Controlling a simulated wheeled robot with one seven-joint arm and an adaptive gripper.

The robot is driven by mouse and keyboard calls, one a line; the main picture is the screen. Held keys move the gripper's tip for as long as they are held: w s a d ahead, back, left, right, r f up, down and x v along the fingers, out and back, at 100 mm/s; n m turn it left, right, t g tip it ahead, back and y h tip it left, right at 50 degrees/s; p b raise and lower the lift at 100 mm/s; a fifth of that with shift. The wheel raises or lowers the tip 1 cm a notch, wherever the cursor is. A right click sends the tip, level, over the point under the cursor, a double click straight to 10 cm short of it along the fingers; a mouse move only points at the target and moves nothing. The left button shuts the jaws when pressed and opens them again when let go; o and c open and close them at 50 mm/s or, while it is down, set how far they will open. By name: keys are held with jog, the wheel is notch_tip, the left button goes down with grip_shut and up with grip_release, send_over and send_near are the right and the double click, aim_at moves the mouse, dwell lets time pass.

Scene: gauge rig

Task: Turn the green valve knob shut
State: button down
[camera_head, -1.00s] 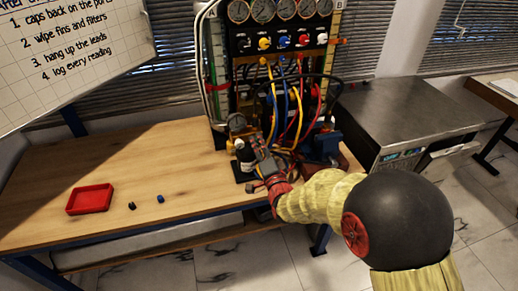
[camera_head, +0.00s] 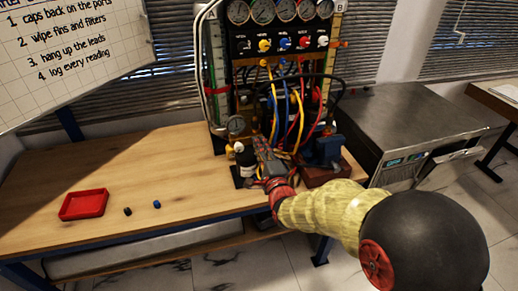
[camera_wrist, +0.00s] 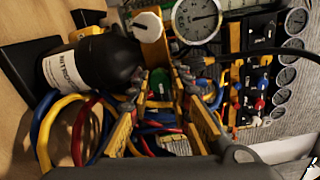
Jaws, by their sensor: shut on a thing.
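The green valve knob (camera_wrist: 189,59) shows only as a small green patch at my fingertips in the wrist view, below a round gauge (camera_wrist: 197,18). The fingers and shadow hide most of it. My gripper (camera_wrist: 167,85) has its fingertips close together at this patch, shut on it as far as I can see. In the head view my gripper (camera_head: 262,147) reaches in low at the front of the gauge rig (camera_head: 250,75), right of a dark bottle (camera_head: 246,160). The knob cannot be made out there.
The dark labelled bottle (camera_wrist: 97,62) lies close to my fingers in the wrist view, beside a white knob (camera_wrist: 147,27). Coloured hoses (camera_wrist: 75,125) run around the fingers. A blue vise (camera_head: 322,150) stands to the right. A red tray (camera_head: 84,204) sits on the bench's open left side.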

dwell(0.3)
jog(key=c, duration=1.7)
grip_release()
jog(key=shift+o, duration=0.4)
jog(key=v, duration=1.2)
